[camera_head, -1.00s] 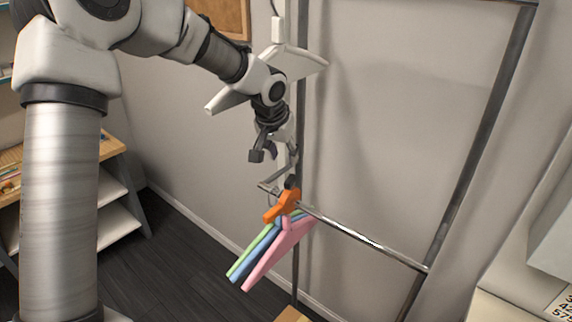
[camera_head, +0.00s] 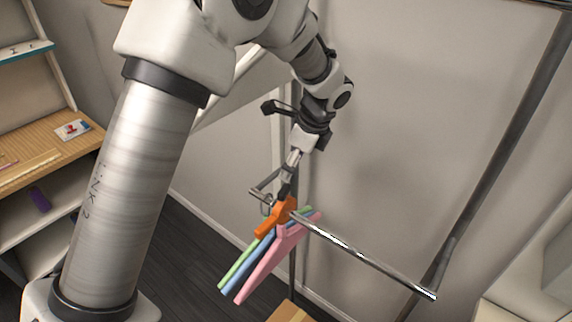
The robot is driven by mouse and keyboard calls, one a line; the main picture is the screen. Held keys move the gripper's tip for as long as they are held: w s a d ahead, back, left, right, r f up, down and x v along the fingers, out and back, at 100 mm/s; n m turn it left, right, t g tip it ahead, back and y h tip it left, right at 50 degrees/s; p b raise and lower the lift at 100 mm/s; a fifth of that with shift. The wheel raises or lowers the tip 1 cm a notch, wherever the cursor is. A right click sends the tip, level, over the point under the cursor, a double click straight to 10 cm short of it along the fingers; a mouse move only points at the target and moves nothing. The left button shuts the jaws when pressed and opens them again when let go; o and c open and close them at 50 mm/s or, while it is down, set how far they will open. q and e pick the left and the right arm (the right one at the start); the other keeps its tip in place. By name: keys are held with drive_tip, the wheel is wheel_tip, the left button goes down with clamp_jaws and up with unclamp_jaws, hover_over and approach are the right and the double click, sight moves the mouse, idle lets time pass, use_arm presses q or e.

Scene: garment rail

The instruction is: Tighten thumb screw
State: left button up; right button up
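My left arm comes in from the left and reaches down over the end of the garment rail. My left gripper (camera_head: 286,186) is seen nearly end-on just above an orange piece (camera_head: 275,217) on the rail (camera_head: 365,250). Its fingers are small and overlap the dark parts there, so I cannot tell whether they are open, shut or touching anything. The thumb screw cannot be made out clearly. A small metal bar and ring fitting (camera_head: 264,197) sticks out left of the gripper. My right gripper is not in view.
Green, blue and pink hangers (camera_head: 268,265) hang close together below the orange piece. An upright post (camera_head: 500,160) stands at the right. A wooden-topped shelf unit (camera_head: 40,150) is at the left. The wall behind the rail is bare.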

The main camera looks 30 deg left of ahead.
sight(285, 189)
use_arm(q)
drive_tip(key=shift+s+d+f+y+p, duration=0.2)
drive_tip(key=shift+s+d+f+p, duration=0.15)
drive_tip(key=shift+s+f, duration=0.2)
drive_tip(key=shift+s+d+f+y+p, duration=0.2)
drive_tip(key=shift+s+d+f, duration=0.1)
drive_tip(key=shift+s+f, duration=0.25)
drive_tip(key=shift+x, duration=0.8)
drive_tip(key=f, duration=0.1)
drive_tip(key=w+a+f, duration=0.1)
drive_tip(key=f, duration=0.1)
drive_tip(key=a+f+p, duration=0.1)
drive_tip(key=shift+w+a+f, duration=0.15)
drive_tip(key=shift+w+f, duration=0.05)
drive_tip(key=shift+f, duration=0.1)
drive_tip(key=shift+s+d+r, duration=0.2)
drive_tip(key=shift+s+r, duration=0.1)
drive_tip(key=shift+s, duration=0.15)
drive_tip(key=c, duration=0.6)
drive_tip(key=shift+w+f, duration=0.1)
drive_tip(key=c, duration=0.6)
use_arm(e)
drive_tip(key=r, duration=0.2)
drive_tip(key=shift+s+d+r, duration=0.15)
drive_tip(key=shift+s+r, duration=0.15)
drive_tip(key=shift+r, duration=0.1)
use_arm(q)
drive_tip(key=shift+o, duration=0.2)
drive_tip(key=shift+m, duration=0.3)
